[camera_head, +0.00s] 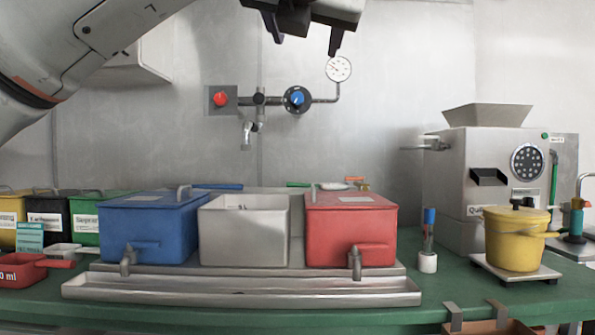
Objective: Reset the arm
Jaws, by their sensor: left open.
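My left arm (75,45) comes in from the upper left. My left gripper (305,30) hangs at the top middle of the view, in front of the wall and above the counter. Its fingers point down and are spread apart with nothing between them. Part of the gripper is cut off by the top edge. It is well clear of the things on the counter. My right gripper is not in view.
On the green counter (450,297) stand a blue box (150,225), a grey bin (243,230), a red box (350,225), a grinder machine (480,150) and a yellow pot (515,240). Wall pipes with a gauge (338,68) are behind my gripper.

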